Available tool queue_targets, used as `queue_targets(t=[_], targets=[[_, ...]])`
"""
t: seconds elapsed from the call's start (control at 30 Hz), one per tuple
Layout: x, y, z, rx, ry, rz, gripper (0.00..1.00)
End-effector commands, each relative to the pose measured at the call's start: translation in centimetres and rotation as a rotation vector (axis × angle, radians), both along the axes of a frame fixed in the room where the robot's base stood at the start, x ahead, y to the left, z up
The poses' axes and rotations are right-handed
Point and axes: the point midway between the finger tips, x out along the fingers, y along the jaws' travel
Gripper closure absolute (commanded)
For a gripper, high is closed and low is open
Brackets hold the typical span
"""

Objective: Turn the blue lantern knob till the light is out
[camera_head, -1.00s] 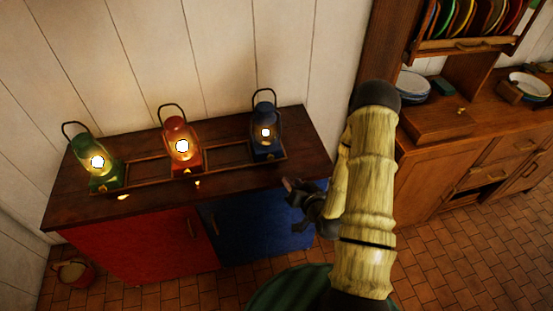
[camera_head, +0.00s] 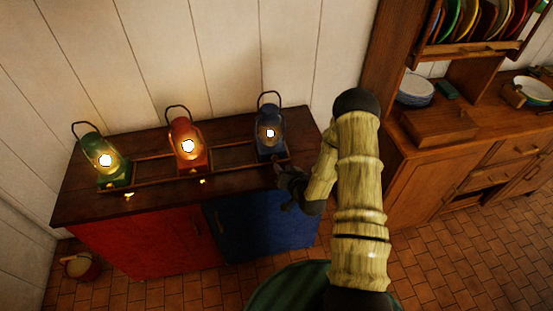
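The blue lantern (camera_head: 269,142) stands upright at the right end of a wooden rack on the cabinet top, and its light is lit. Its knob cannot be made out; my gripper is close to where the lantern's front base is. My gripper (camera_head: 280,172) is dark and sits just in front of and slightly right of the blue lantern's base, at the cabinet's front edge. Whether it touches anything, and how its fingers stand, is too small and dark to tell.
A red lantern (camera_head: 187,155) and a green lantern (camera_head: 105,168), both lit, stand to the left, with small brass knobs at their fronts. The rack (camera_head: 232,150) sits on the cabinet top (camera_head: 75,205). A wooden dresser (camera_head: 415,180) with dishes stands right. A bucket (camera_head: 78,265) is on the floor.

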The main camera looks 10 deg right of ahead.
Motion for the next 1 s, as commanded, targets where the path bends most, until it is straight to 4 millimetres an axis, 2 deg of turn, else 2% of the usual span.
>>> queue_targets(t=[0.4,0.6,0.87,1.0], targets=[[5.3,1.1,-1.9,0.000,-0.001,0.000,0.66],[6.4,1.2,-2.3,0.001,-0.001,-0.001,0.66],[6.5,1.2,-2.4,0.001,-0.001,-0.001,0.66],[6.5,1.2,-2.4,0.001,0.000,0.000,0.94]])
